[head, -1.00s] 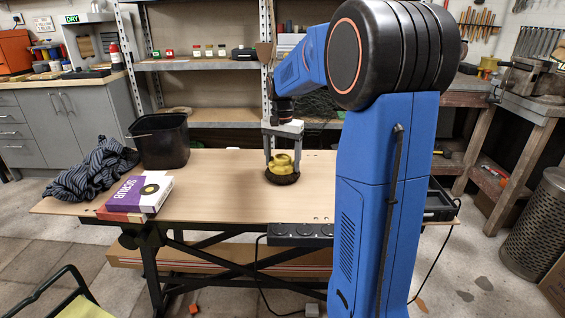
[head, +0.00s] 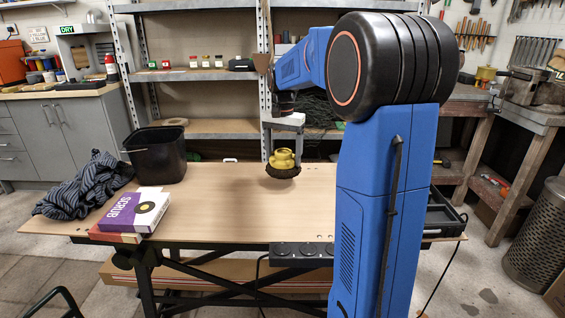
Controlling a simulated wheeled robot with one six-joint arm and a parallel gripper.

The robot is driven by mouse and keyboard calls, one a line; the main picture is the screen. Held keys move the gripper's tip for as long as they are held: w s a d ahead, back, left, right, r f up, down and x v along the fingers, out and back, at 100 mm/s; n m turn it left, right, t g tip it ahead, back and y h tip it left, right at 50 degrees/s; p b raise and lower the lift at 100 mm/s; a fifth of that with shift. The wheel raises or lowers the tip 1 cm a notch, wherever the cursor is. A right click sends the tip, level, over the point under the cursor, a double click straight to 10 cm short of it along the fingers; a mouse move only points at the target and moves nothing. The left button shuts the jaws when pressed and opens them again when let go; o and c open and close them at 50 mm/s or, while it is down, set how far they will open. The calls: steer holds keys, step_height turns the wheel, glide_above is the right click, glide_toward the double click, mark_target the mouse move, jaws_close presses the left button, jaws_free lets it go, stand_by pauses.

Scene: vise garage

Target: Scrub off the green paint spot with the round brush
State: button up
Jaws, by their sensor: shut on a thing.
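The round brush (head: 283,158) has a yellow knobbed top and a dark bristle ring below. My gripper (head: 283,150) is shut on its yellow top, from above. The brush is upright near the back edge of the wooden worktable (head: 225,210) and appears a little above the top, with a faint shadow below it. I see no green paint spot on the visible part of the tabletop. My arm hides the table's right part.
A black bin (head: 157,153), a crumpled striped cloth (head: 85,185) and a purple box marked SCRUB (head: 133,210) stand on the table's left. A black power strip (head: 300,254) is at the front edge. The table's middle is clear. Metal shelves (head: 215,75) stand behind.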

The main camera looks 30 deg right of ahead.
steer(key=shift+r, duration=1.5)
